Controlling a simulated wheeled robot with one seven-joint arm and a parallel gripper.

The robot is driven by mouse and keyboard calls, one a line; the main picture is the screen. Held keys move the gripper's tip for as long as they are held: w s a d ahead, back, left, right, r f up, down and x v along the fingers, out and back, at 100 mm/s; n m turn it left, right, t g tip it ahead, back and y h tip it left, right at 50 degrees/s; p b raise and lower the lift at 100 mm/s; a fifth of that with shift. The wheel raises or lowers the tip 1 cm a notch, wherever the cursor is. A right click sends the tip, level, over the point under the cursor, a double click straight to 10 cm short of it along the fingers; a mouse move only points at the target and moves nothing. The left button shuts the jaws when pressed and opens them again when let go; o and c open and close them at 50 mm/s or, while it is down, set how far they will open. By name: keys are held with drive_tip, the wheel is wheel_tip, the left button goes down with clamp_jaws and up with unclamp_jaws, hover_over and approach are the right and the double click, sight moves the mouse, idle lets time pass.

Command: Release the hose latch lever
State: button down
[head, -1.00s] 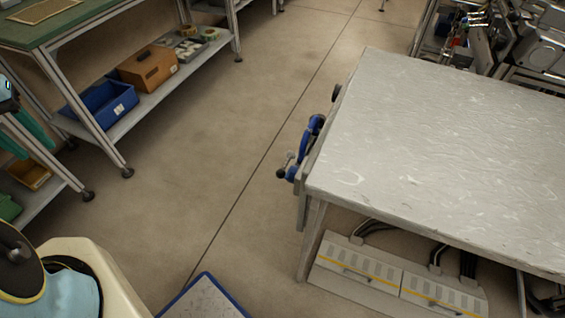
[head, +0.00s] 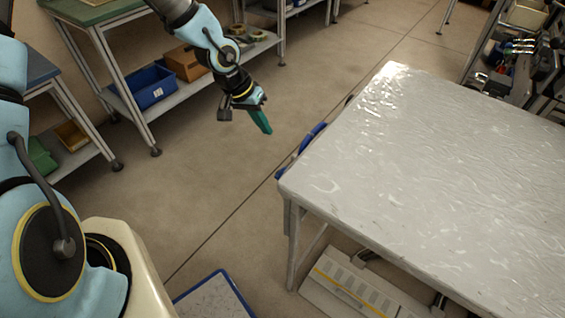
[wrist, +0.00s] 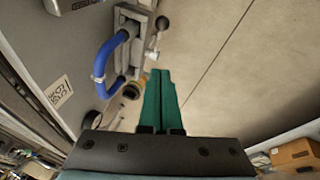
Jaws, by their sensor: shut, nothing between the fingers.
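A blue hose (wrist: 103,58) is fixed to a metal bracket plate (wrist: 132,42) on the side of the table. A small metal lever with a dark round knob (wrist: 162,22) stands out from that plate in the wrist view. My gripper (wrist: 160,72) has green fingers held together with nothing between them, beside the hose fitting and apart from the lever knob. In the head view my gripper (head: 267,130) hangs left of the table edge, pointing down. There the hose (head: 312,137) shows only in part past the edge, and I cannot make out the lever.
The grey table (head: 430,150) fills the right side. Shelves at left hold a blue bin (head: 152,88), a brown box (head: 187,63) and tape reels. A blue-edged board (head: 215,300) is at the bottom. Open floor lies between shelves and table.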

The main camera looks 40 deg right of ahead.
drive_tip(key=shift+f, duration=0.1)
drive_tip(key=x, duration=0.4)
drive_tip(key=a+x, duration=0.1)
drive_tip(key=x, duration=0.3)
drive_tip(key=s+a+x, duration=0.1)
drive_tip(key=x, duration=0.3)
drive_tip(key=shift+s+f, duration=0.2)
drive_tip(key=shift+f, duration=0.45)
drive_tip(key=shift+f, duration=0.15)
